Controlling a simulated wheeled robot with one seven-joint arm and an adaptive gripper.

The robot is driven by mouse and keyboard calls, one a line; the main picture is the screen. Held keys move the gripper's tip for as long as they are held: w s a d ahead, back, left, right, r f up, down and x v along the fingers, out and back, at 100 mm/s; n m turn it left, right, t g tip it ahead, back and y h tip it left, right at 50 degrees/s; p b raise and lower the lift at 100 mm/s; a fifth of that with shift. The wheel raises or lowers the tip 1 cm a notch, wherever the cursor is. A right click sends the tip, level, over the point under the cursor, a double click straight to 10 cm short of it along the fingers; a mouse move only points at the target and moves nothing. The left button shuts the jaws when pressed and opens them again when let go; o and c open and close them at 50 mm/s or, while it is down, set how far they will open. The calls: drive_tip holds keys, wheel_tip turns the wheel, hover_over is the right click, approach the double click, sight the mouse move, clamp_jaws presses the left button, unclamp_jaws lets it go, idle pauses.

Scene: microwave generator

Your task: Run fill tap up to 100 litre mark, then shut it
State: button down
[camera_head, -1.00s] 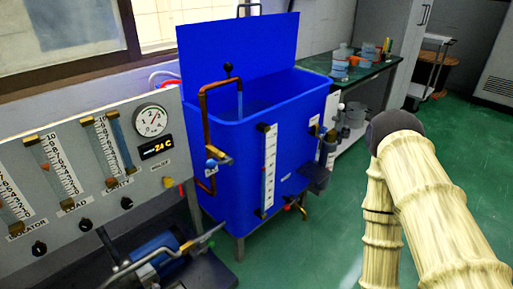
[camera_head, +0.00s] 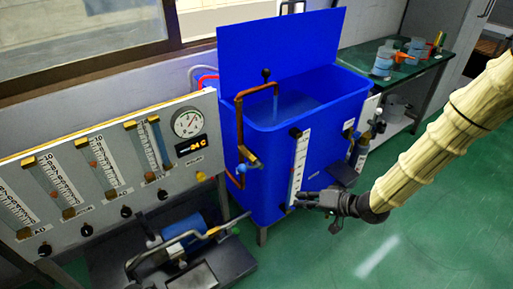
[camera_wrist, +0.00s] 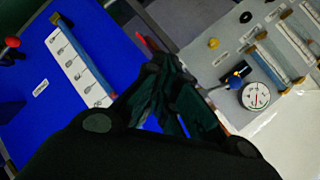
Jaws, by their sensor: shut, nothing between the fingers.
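The blue tank (camera_head: 317,148) stands in the middle of the head view with its lid raised. A copper fill pipe (camera_head: 239,115) bends over its rim, and a thin stream falls from the spout onto the water (camera_head: 296,105) inside. The fill tap (camera_head: 249,163), with a blue part and a brass part, sits low on that pipe. A white level scale (camera_head: 299,165) runs down the tank front; its marks are too small to read. The scale also shows in the wrist view (camera_wrist: 77,65). My gripper (camera_head: 300,199) is shut and empty, near the scale's lower end; contact cannot be told.
A grey panel (camera_head: 108,165) with flow tubes, black knobs and a dial (camera_head: 187,123) stands left of the tank. A blue pump (camera_head: 183,228) with pipes sits low in front. A bench (camera_head: 405,68) with jars stands at back right. Green floor is clear at right.

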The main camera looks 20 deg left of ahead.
sight(250, 167)
drive_tip(key=w+a+r+n+g+y+p, duration=0.1)
drive_tip(key=w+a+r+n+p, duration=0.1)
drive_tip(key=r, duration=0.6)
drive_tip(key=w+a+r+n+g+y+p, duration=0.1)
drive_tip(key=w+a+r, duration=0.1)
drive_tip(key=r, duration=0.7)
drive_tip(key=shift+g, duration=0.3)
drive_tip(key=shift+s+f+x, duration=0.15)
drive_tip(key=shift+s+x, duration=0.25)
drive_tip(key=shift+x, duration=1.8)
drive_tip(key=shift+s+f+x, duration=0.15)
drive_tip(key=shift+s+x, duration=0.2)
drive_tip(key=shift+x, duration=1.85)
drive_tip(key=shift+s+f+x, duration=0.15)
drive_tip(key=shift+s+x, duration=0.25)
drive_tip(key=shift+x, duration=1.8)
drive_tip(key=shift+s+a+f+p, duration=0.25)
drive_tip(key=shift+s+f+p, duration=0.1)
drive_tip(key=shift+p, duration=0.25)
drive_tip(key=shift+r, duration=0.15)
